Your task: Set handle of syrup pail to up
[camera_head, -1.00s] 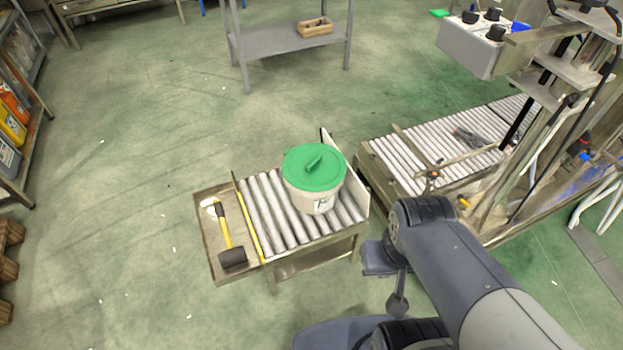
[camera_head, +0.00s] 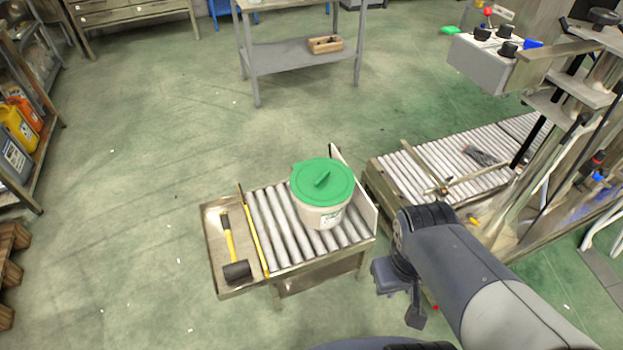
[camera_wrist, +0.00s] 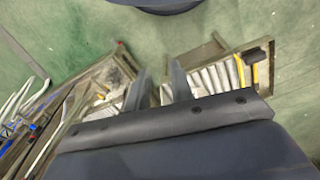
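The syrup pail (camera_head: 320,213) is a pale tub with a green lid (camera_head: 335,172), upright on a short roller stand (camera_head: 270,222). My gripper (camera_head: 401,294) is to the right of and nearer than the pail, beyond the stand's right edge and apart from the pail. In the wrist view my gripper's two dark fingers (camera_wrist: 159,90) stand apart with nothing seen between them. The pail is not visible in the wrist view.
A tray (camera_head: 213,245) on the stand's left holds a black-headed mallet (camera_head: 237,271). An upright plate (camera_head: 362,203) borders the stand's right. A longer roller conveyor (camera_head: 420,170) and machine lie right. Open floor (camera_head: 130,200) is at left.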

